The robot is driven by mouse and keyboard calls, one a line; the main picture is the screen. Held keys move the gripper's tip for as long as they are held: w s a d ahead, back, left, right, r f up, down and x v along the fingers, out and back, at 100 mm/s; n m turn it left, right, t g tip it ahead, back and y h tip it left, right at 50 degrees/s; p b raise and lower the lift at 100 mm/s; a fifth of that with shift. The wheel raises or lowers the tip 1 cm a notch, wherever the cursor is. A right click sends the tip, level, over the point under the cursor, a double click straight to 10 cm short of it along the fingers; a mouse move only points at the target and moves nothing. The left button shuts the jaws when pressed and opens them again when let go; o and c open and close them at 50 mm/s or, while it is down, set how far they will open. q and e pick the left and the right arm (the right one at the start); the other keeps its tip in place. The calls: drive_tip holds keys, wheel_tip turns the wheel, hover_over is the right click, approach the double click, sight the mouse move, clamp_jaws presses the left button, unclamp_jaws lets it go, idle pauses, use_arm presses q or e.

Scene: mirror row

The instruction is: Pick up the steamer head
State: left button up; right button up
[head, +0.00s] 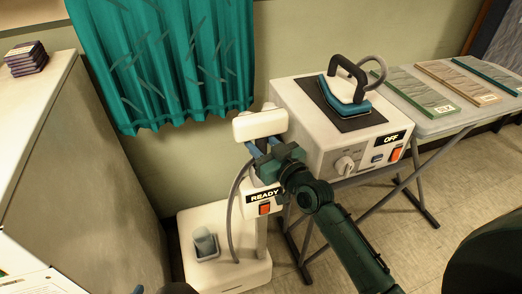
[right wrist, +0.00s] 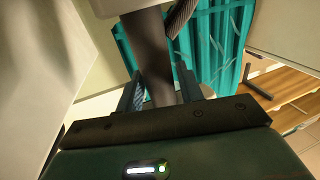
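The steamer head (head: 260,124) is a white block on top of the garment steamer, in front of the wall below the teal curtain. Its dark handle (right wrist: 152,50) runs down between the fingers in the right wrist view. My right gripper (head: 266,149) is just below the white block, with its two blue fingers spread to either side of the handle. The gripper also shows in the right wrist view (right wrist: 163,88), with narrow gaps beside the handle near the finger bases. The steamer's READY panel (head: 265,197) with an orange switch is partly behind my wrist.
A white station marked OFF (head: 310,140) carries an iron (head: 345,88) close to the right of the steamer. The curtain (head: 170,60) hangs behind. A grey cabinet (head: 85,170) stands left. A hose (head: 233,205) runs down to the steamer base.

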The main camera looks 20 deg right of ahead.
sight(261, 114)
clamp_jaws()
drive_tip(key=shift+r, duration=0.15)
wheel_tip(261, 114, up, 9)
drive_tip(key=shift+r+p, duration=0.15)
drive_tip(key=shift+p, duration=0.95)
drive_tip(key=shift+r+p, duration=0.35)
drive_tip(key=shift+r, duration=0.1)
